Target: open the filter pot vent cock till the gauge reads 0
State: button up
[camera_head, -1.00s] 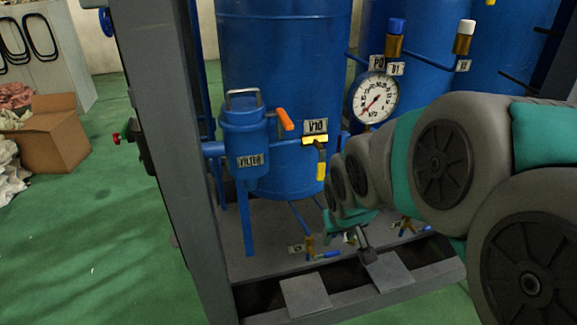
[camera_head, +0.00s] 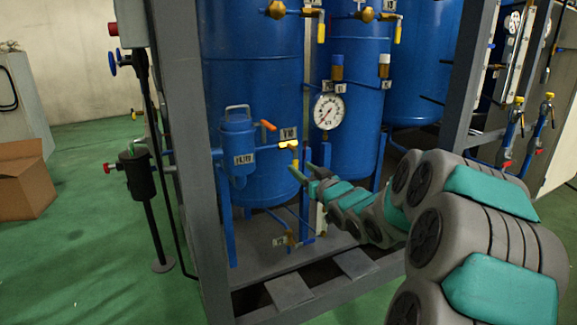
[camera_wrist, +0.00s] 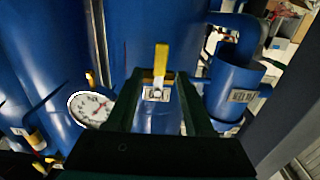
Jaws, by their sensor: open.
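The filter pot (camera_head: 238,150) is a small blue vessel with a grey bail handle and a FILTER label. To its right is the V10 cock (camera_head: 288,145), with a yellow part. In the wrist view its yellow lever (camera_wrist: 162,57) stands over a white tag. The round white gauge (camera_head: 328,111) is up and to the right; its needle seems to point lower left, but the exact reading is too small to tell. My gripper (camera_head: 303,172) is open just below and right of the cock. In the wrist view its dark green fingers (camera_wrist: 160,76) flank the lever, with no clear contact.
A grey frame post (camera_head: 180,150) rises left of the pot. Large blue tanks (camera_head: 252,80) stand behind.

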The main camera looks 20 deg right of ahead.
aim_at(294, 162)
jog(key=shift+w+a, duration=0.15)
jog(key=shift+w, duration=3.75)
grip_shut()
